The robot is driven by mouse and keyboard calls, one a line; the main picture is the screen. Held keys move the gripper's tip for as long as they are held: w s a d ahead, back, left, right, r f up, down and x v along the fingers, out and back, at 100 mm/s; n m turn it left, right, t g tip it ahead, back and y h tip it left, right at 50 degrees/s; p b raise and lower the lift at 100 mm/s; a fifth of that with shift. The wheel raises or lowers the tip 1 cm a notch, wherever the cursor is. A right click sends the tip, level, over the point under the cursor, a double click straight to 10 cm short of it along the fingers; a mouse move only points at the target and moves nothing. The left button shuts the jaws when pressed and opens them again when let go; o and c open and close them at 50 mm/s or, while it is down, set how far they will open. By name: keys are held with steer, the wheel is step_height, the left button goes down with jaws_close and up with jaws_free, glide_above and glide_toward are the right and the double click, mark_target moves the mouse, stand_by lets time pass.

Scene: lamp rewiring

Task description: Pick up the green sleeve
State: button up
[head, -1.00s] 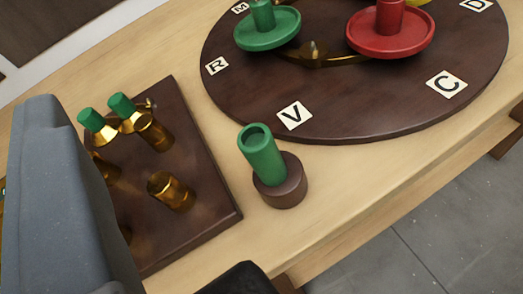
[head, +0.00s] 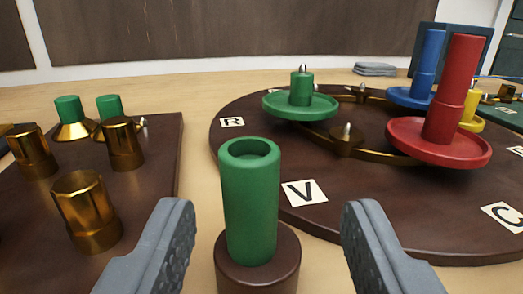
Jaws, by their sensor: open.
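The green sleeve (head: 250,205) is an upright hollow green tube with an open top. It stands on a small round dark wooden base (head: 257,275) close in front of me in the head view. My gripper (head: 272,238) is open, with one grey finger on each side of the sleeve. Both fingers are apart from the sleeve, with clear gaps, and nothing is held between them.
A round dark board (head: 420,235) with letter cards, a green dish (head: 300,105), a red dish (head: 440,145) and blue and yellow pieces lies behind and right. A dark board (head: 160,180) with several brass cylinders is at left. Pale tabletop (head: 203,215) shows between them.

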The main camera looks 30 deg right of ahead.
mark_target(252, 164)
steer(key=shift+w+a+f+b+x, duration=0.1)
steer(key=shift+b+x, duration=0.15)
steer(key=shift+x, duration=0.95)
steer(key=shift+w+a+f+b+x, duration=0.1)
steer(key=shift+b+x, duration=0.15)
steer(key=shift+x, duration=0.95)
steer(key=shift+a+f+b+x, duration=0.15)
steer(key=shift+b+x, duration=0.1)
steer(key=shift+x, duration=1)
steer(key=shift+r, duration=0.1)
steer(key=c, duration=1)
